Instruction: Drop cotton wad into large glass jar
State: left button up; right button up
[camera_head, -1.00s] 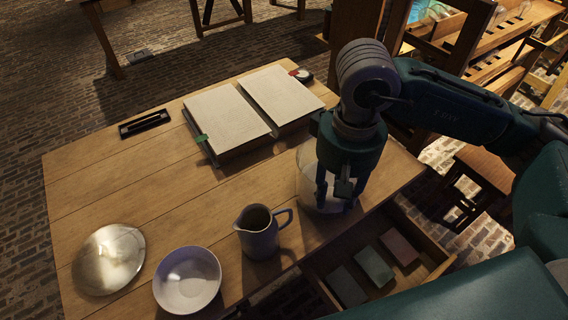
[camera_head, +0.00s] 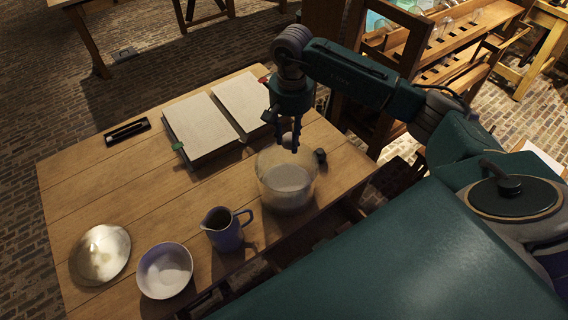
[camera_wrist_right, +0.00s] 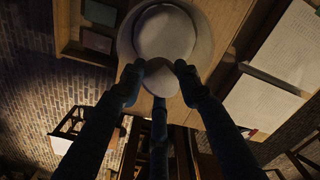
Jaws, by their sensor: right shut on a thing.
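The large glass jar (camera_head: 287,180) stands on the wooden table near its front right edge, with a pale round mass low inside. It also shows in the right wrist view (camera_wrist_right: 128,38). My right gripper (camera_head: 287,146) is above the far rim of the jar, fingers pointing down. In the right wrist view, my right gripper (camera_wrist_right: 160,74) is shut on a small pale wad (camera_wrist_right: 160,83), seen at the jar's rim. Whether the wad touches the rim I cannot tell. My left gripper is out of view.
A grey-blue jug (camera_head: 226,232) and a white bowl (camera_head: 165,271) stand left of the jar, with a shiny round dish (camera_head: 100,254) farther left. An open book (camera_head: 199,124) lies behind. A small dark knob-like object (camera_head: 320,156) is right of the jar. The table's left middle is clear.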

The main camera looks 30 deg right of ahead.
jog(key=shift+s+d+f, duration=0.15)
jog(key=shift+d+f, duration=0.05)
jog(key=shift+d, duration=0.25)
jog(key=shift+s+d+f, duration=0.1)
jog(key=shift+d+f, duration=0.1)
jog(key=shift+d, duration=0.25)
jog(key=shift+w+a+f+b, duration=0.1)
jog(key=shift+f+b, duration=0.15)
jog(key=shift+f, duration=0.15)
jog(key=shift+w+a+f+b, duration=0.1)
jog(key=shift+f+b, duration=0.15)
jog(key=shift+f, duration=0.1)
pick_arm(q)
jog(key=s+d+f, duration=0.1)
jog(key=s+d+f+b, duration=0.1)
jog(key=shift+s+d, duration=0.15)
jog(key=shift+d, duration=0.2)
pick_arm(e)
notch_tip(320, 180, down, 4)
